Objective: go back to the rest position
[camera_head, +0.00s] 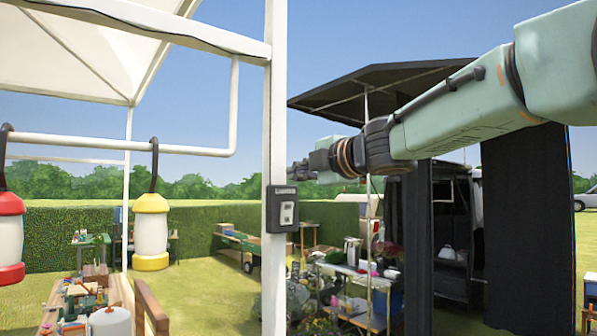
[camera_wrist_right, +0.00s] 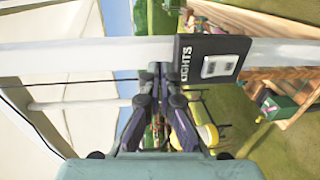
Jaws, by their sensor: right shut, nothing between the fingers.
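My right arm reaches in from the right in the head view. In the right wrist view the fingers (camera_wrist_right: 160,80) are together, beside the box (camera_wrist_right: 212,58), which reads "LIGHTS" and carries a pale switch plate. I cannot tell if the fingertips touch the post or box. My left gripper is not in view.
A yellow lantern (camera_head: 151,232) and a red lantern (camera_head: 10,238) hang from a white rail (camera_head: 180,150) at the left. A black-canopied stall (camera_head: 375,82) with dark curtains stands behind my right arm. Open grass (camera_head: 215,290) lies between the stalls.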

